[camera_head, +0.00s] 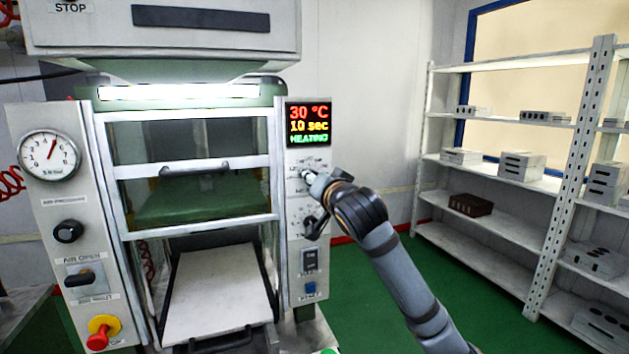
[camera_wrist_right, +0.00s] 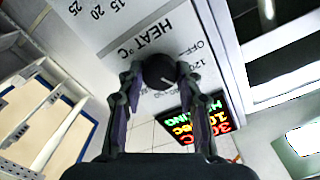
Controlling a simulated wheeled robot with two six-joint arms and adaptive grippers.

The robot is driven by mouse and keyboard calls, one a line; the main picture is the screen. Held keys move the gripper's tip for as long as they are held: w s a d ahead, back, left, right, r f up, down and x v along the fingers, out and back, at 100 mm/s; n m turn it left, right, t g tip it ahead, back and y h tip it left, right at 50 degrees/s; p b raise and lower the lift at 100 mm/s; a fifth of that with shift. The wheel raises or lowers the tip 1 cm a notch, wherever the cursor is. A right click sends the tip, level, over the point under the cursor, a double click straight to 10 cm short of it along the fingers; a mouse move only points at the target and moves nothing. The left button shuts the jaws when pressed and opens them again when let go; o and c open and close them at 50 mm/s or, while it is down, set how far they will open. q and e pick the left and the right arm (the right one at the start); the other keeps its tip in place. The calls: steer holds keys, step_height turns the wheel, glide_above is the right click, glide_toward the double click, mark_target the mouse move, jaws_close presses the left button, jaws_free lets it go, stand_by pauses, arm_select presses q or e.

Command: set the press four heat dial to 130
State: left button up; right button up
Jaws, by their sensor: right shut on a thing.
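The press (camera_head: 105,190) stands at the left with a control panel on its right post. Its display (camera_head: 308,125) reads 30 °C, 10 sec and HEATING; it also shows upside down in the right wrist view (camera_wrist_right: 195,120). My right gripper (camera_head: 308,177) reaches the upper dial on that panel and mostly hides it in the head view. In the right wrist view the fingers (camera_wrist_right: 158,76) are shut on the black heat dial (camera_wrist_right: 158,68), one on each side. The printed HEAT °C, OFF and 120 show around it. The dial's exact setting is unclear. My left gripper is not in view.
A second dark dial (camera_head: 314,226) sits just below, with a switch (camera_head: 310,260) and a blue button (camera_head: 309,289) under it. A pressure gauge (camera_head: 50,155) and red stop button (camera_head: 101,331) are on the left post. A shelf (camera_head: 480,160) with metal blocks stands at right.

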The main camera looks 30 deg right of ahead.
steer(key=o, duration=1.1)
steer(key=shift+o, duration=0.2)
steer(key=v, duration=0.7)
steer(key=shift+s+a, duration=0.15)
steer(key=shift+a, duration=0.05)
